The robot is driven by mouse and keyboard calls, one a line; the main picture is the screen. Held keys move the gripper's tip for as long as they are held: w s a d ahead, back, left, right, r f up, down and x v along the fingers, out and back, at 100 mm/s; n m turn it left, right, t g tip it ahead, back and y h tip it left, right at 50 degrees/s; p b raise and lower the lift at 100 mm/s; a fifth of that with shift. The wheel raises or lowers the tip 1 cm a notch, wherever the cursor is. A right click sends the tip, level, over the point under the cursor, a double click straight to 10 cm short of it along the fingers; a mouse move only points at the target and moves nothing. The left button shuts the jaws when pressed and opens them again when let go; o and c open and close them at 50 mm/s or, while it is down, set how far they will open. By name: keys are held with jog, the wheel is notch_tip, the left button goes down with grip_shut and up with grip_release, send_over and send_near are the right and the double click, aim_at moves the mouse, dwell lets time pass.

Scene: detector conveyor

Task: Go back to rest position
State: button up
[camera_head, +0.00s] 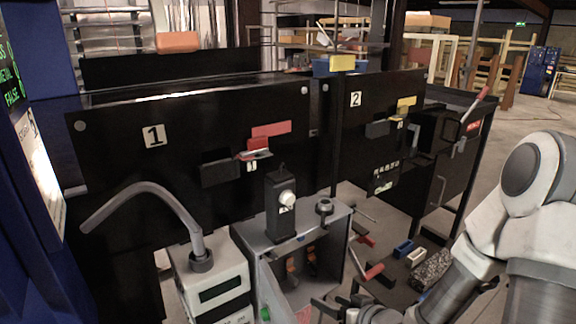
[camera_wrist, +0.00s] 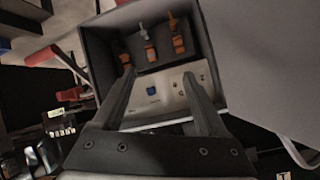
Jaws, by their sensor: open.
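My gripper (camera_wrist: 158,78) is open and empty in the wrist view, its two fingers spread apart. Beyond the fingers is a grey open box (camera_wrist: 205,50) with orange-and-grey items (camera_wrist: 150,50) inside. In the head view my arm comes in from the right and its end is low in the picture, in front of the same grey box (camera_head: 262,268). The gripper is mostly cut off by the bottom edge there.
Black conveyor panels marked 1 (camera_head: 153,137) and 2 (camera_head: 355,99) stand behind. A curved grey pipe on a white device (camera_head: 210,280) rises left of the box. Red-handled tools (camera_head: 374,271) and a blue block (camera_head: 403,247) lie to its right.

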jog(key=s+d+r+g+h+p, duration=0.15)
jog(key=d+r+h, duration=0.25)
jog(key=r, duration=0.4)
jog(key=s+d+r+g+h+p, duration=0.1)
jog(key=s+d+r+h, duration=0.25)
jog(key=r, duration=0.45)
jog(key=s+a+r+m+g+y+p, duration=0.1)
jog(key=s+a+r, duration=0.3)
jog(key=s+r, duration=0.8)
jog(key=s+g+p, duration=0.1)
jog(key=s, duration=0.2)
jog(key=shift+m, duration=0.4)
jog(key=shift+r, duration=0.1)
